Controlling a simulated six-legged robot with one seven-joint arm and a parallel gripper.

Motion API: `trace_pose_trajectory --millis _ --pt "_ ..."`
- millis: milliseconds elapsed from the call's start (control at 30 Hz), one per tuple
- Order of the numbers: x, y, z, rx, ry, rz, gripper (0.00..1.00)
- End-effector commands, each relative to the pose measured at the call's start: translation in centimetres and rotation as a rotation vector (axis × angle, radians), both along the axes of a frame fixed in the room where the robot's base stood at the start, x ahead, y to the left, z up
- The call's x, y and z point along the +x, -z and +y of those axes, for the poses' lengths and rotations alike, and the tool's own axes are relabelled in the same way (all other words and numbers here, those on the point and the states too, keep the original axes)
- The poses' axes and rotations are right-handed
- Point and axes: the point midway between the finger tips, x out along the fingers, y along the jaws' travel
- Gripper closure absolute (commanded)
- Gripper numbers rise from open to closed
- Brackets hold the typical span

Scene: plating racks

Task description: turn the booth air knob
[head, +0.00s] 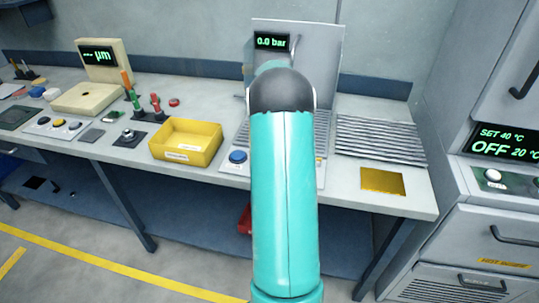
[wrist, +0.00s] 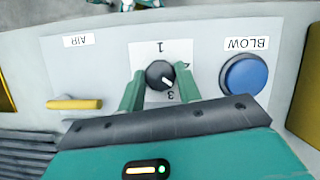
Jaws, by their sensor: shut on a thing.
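The booth air knob (wrist: 156,73) is a small dark round knob with a white pointer line, on a white dial plate (wrist: 146,55) marked 1 and 3; another mark at its right is mostly hidden by a finger. The pointer slants to the lower right in the wrist view. My gripper (wrist: 159,77) has its two green fingers on either side of the knob, shut on it. In the head view my arm hides the knob and gripper. The booth display (head: 271,43) reads 0.0 bar.
In the wrist view, a blue BLOW button (wrist: 245,75) is right of the knob and a yellow AIR lever (wrist: 75,104) is left. In the head view, a yellow bin (head: 187,142) stands left of my arm and a slatted grille (head: 380,138) lies right.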

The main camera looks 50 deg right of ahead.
Motion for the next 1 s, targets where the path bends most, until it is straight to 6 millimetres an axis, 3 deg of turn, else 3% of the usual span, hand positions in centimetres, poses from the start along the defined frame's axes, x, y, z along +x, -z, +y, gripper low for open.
trace_pose_trajectory --millis 600,1000 --pt "0.33 -0.05 0.29 -0.003 -0.583 -0.001 0.89" --pt "0.37 -0.03 0.42 -0.003 -0.861 -0.002 0.89"
